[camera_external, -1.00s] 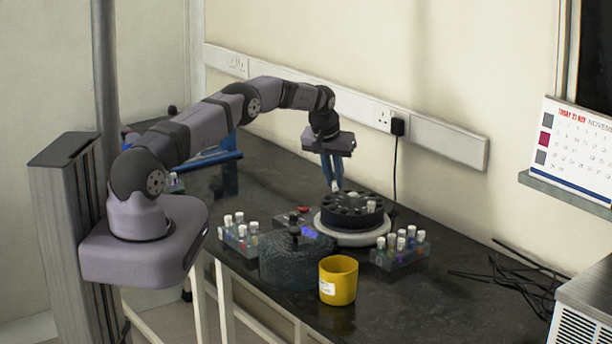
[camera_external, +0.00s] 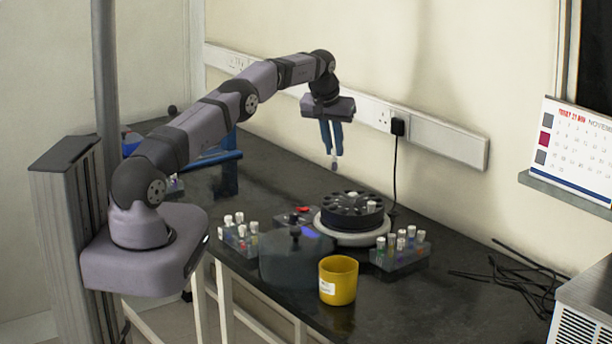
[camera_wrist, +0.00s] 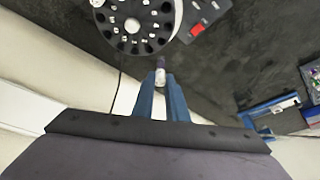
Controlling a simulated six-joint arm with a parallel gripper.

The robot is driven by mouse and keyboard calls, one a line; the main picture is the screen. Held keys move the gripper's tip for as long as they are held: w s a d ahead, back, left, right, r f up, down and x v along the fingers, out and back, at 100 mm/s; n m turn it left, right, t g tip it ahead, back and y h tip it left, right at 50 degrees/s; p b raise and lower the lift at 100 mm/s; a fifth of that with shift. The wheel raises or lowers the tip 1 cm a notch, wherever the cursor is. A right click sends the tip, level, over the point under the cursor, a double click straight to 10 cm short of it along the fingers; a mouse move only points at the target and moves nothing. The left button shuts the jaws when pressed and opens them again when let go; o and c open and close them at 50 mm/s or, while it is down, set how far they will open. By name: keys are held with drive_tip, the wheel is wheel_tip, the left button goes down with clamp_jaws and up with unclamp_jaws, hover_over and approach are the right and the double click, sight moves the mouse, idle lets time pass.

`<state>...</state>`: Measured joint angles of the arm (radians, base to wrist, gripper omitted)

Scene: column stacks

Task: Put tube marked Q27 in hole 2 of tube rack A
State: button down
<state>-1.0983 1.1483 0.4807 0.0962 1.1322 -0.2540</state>
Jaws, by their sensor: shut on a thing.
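My gripper (camera_external: 333,148) is shut on a small tube (camera_external: 335,165) and holds it in the air above and behind the black rotor (camera_external: 345,204). In the wrist view the tube's pale cap (camera_wrist: 160,74) sits between the blue fingertips (camera_wrist: 160,84). Its mark cannot be read. A clear rack with several white-capped tubes (camera_external: 240,238) stands left of the rotor. Another such rack (camera_external: 402,255) stands to its right. A third rack is partly seen near my base (camera_external: 176,187) and at the right edge of the wrist view (camera_wrist: 312,82). No rack letters are legible.
The rotor sits in a round white-rimmed centrifuge (camera_external: 350,238) with a red switch. A dark round lid (camera_external: 296,265) and a yellow cup (camera_external: 338,281) stand in front. Black cables lie at right. A blue-handled device (camera_external: 215,160) stands behind my arm.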

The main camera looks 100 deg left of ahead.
drive_tip(key=s+d+f+n+g+h, duration=0.1)
drive_tip(key=s+d+f+n+g, duration=0.1)
drive_tip(key=s+d+n, duration=0.5)
drive_tip(key=s+d+f+n+g+h, duration=0.2)
drive_tip(key=s+d+f+n, duration=0.3)
drive_tip(key=s, duration=1)
drive_tip(key=d+n+g, duration=0.1)
drive_tip(key=d+n, duration=0.2)
drive_tip(key=n, duration=0.2)
drive_tip(key=shift+d+n, duration=0.3)
drive_tip(key=shift+n, duration=0.1)
drive_tip(key=shift+f+b, duration=0.15)
drive_tip(key=shift+b, duration=0.15)
drive_tip(key=shift+w+f+b, duration=0.1)
drive_tip(key=shift+f+b, duration=0.7)
drive_tip(key=shift+f, duration=0.95)
drive_tip(key=shift+f+b, duration=0.1)
drive_tip(key=shift+b, duration=0.5)
drive_tip(key=shift+f+b, duration=0.75)
drive_tip(key=shift+b, duration=0.15)
